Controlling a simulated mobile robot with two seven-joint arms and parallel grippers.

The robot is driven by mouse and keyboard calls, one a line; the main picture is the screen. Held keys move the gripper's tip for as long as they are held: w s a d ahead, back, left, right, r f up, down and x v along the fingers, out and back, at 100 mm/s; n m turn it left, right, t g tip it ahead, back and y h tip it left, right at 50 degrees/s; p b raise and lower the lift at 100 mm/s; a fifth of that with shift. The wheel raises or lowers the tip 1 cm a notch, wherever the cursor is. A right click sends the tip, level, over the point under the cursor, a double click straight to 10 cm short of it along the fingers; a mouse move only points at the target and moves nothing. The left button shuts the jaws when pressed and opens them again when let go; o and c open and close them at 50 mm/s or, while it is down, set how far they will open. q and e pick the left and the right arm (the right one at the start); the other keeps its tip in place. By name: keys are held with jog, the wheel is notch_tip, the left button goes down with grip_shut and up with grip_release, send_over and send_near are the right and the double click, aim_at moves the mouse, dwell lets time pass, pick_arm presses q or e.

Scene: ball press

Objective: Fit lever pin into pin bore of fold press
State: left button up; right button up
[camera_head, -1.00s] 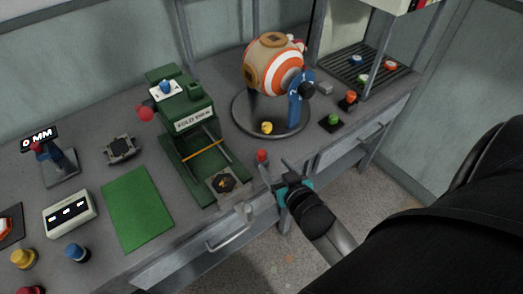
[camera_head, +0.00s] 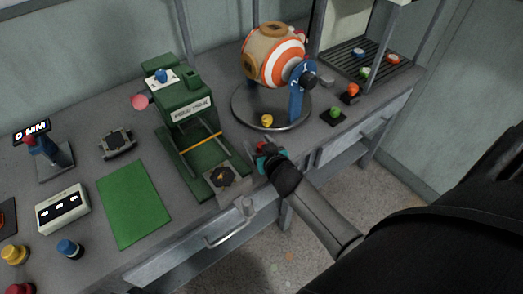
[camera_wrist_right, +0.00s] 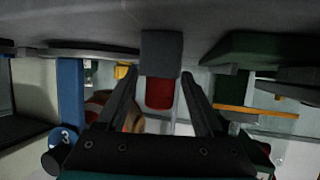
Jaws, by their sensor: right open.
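The green fold press (camera_head: 195,125) stands in the middle of the bench, with a yellow bar across its open front part. I cannot make out its pin bore. A small upright piece with a red top (camera_head: 262,145), perhaps the lever pin, stands on the bench right of the press. In the right wrist view its red part (camera_wrist_right: 159,93) joins a dark grey block (camera_wrist_right: 161,53). My right gripper (camera_head: 264,153) is open at this piece. In the wrist view its fingers (camera_wrist_right: 159,80) lie to either side, with no clear grip. My left gripper is out of view.
A striped ball (camera_head: 275,55) in a blue-armed stand on a round base is behind right of the gripper. A green mat (camera_head: 133,204) and a white box (camera_head: 63,207) lie left of the press. A drawer handle (camera_head: 230,233) juts from the bench front.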

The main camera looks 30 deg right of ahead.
jog(key=shift+w+d+f, duration=0.1)
jog(key=shift+w+f, duration=0.05)
jog(key=shift+w, duration=0.3)
grip_shut()
dwell(0.3)
